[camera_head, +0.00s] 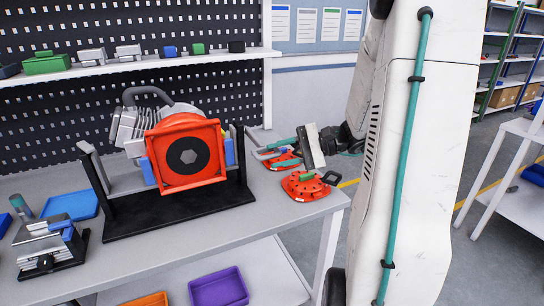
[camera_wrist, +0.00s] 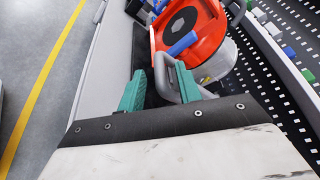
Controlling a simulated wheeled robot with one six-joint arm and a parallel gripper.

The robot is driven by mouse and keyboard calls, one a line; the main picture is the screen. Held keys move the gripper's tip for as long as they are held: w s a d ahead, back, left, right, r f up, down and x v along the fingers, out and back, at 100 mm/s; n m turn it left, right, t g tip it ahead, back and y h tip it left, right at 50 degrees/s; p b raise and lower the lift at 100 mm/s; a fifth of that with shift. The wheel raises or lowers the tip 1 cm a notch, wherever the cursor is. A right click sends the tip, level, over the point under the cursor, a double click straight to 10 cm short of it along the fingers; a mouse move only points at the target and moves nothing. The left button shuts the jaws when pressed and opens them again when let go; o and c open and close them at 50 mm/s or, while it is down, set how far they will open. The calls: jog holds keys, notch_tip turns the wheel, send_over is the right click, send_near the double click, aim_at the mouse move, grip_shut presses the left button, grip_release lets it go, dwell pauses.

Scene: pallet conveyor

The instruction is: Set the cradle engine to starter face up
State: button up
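The engine (camera_head: 190,178) sits in the black cradle (camera_head: 185,216) on the bench. Its orange square face with a dark round disc and hexagon is turned toward the head camera. A grey finned part and a dark curved pipe show behind it. I cannot tell which face is the starter face. In the wrist view my gripper (camera_wrist: 161,70) is open, with a grey loop-shaped bar (camera_wrist: 165,80) showing between or just beyond the fingers. Contact cannot be told. The engine's orange housing (camera_wrist: 207,32) lies beyond.
An orange round part with a black handle (camera_head: 308,185) lies on the bench's right end, below my gripper. A metal fixture (camera_head: 45,250) and blue tray (camera_head: 72,206) are at left. A shelf (camera_head: 150,62) with small parts hangs behind. Bins stand under the bench.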

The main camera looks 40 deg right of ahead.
jog(key=shift+x, duration=1.1)
grip_shut()
